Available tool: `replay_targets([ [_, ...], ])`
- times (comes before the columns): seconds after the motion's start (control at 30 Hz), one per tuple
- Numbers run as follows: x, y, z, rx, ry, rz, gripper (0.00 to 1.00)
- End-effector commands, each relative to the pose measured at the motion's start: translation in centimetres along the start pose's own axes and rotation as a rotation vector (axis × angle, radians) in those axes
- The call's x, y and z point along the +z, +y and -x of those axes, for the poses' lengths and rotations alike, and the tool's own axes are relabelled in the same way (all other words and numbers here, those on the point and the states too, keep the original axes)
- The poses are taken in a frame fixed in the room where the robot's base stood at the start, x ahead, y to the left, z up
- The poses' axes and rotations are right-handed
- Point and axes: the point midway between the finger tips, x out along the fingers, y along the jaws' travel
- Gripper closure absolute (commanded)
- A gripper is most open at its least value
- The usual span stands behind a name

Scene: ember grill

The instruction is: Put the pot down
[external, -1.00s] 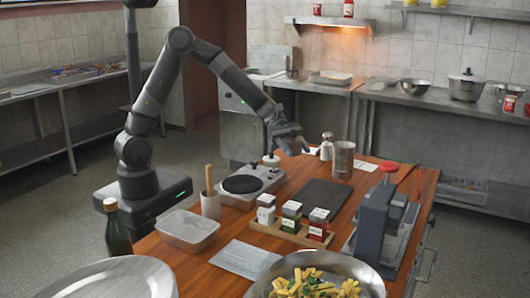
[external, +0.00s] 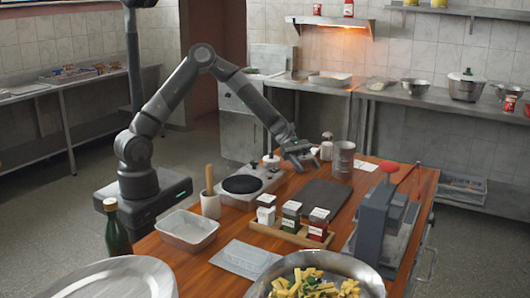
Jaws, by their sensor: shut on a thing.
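My gripper (external: 302,161) is low over the back of the wooden table, just right of the hotplate (external: 232,199). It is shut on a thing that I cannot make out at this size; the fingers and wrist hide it. A small pale knobbed vessel (external: 271,163), perhaps the pot, shows just left of my gripper, at the back of the hotplate. I cannot tell whether it touches the fingers. The hotplate's black burner (external: 241,184) is bare. A steel cylinder (external: 344,158) stands to the right of my gripper.
A shaker (external: 326,147) stands close behind my gripper. A dark board (external: 311,195) lies bare in front. A spice rack (external: 290,234) with several jars, a utensil cup (external: 210,204) and a grey press (external: 382,220) stand nearer. A steel bowl of food (external: 370,272) is at the front.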

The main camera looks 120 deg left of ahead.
Motion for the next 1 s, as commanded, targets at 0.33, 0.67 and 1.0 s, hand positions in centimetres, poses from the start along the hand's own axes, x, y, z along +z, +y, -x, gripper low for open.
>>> replay_targets([
  [0.33, -0.2, 0.0, -0.1, 0.001, 0.001, -0.001, 0.44],
  [0.67, -0.2, 0.0, -0.1, 0.001, 0.001, 0.0, 0.27],
  [1.0, 0.0, 0.1, 2.2, 0.005, 0.002, -0.001, 0.27],
])
